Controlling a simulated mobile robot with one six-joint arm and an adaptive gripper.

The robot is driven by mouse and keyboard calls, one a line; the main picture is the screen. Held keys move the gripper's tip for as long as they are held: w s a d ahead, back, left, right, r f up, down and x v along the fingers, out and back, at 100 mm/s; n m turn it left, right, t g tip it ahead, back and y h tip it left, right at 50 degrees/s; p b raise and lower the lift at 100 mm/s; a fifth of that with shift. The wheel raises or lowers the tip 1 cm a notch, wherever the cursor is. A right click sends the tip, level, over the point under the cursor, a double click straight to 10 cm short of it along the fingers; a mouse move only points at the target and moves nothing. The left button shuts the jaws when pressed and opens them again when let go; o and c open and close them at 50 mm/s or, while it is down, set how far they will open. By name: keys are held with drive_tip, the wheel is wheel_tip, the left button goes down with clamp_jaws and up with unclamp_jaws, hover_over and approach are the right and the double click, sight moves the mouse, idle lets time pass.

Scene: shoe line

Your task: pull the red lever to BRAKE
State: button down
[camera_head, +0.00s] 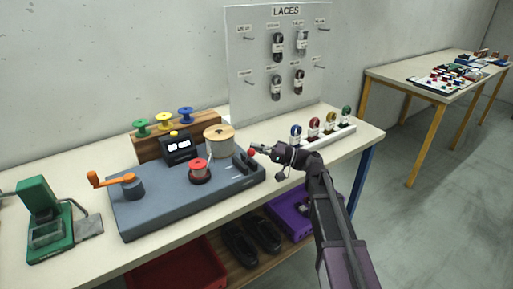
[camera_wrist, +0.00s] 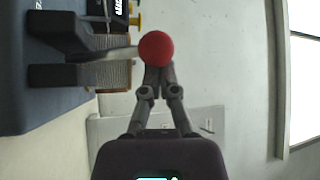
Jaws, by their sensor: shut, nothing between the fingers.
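The lever's red ball knob (camera_head: 251,152) is at the right end of the grey-blue winding machine (camera_head: 187,205). In the wrist view the red knob (camera_wrist: 156,48) sits on a grey shaft (camera_wrist: 115,54) that runs left to a slot between two dark blocks (camera_wrist: 62,76). My gripper (camera_head: 264,149) is just right of the knob in the head view. In the wrist view my gripper's fingertips (camera_wrist: 158,70) are together at the knob's lower edge and hold nothing. The knob partly covers the tips, so I cannot tell whether they touch it. No BRAKE marking is readable.
A rack of colored spools (camera_head: 323,133) stands close behind my gripper. A white LACES board (camera_head: 280,65) rises at the back. A green device (camera_head: 46,222) is far left.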

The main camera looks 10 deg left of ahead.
drive_tip(key=shift+w+a+r+p, duration=0.25)
drive_tip(key=shift+w+r+p, duration=0.15)
drive_tip(key=shift+w, duration=0.3)
drive_tip(key=shift+w+r, duration=0.1)
drive_tip(key=shift+w, duration=1.15)
drive_tip(key=b+v, duration=0.2)
drive_tip(key=v, duration=0.7)
drive_tip(key=shift+s, duration=0.15)
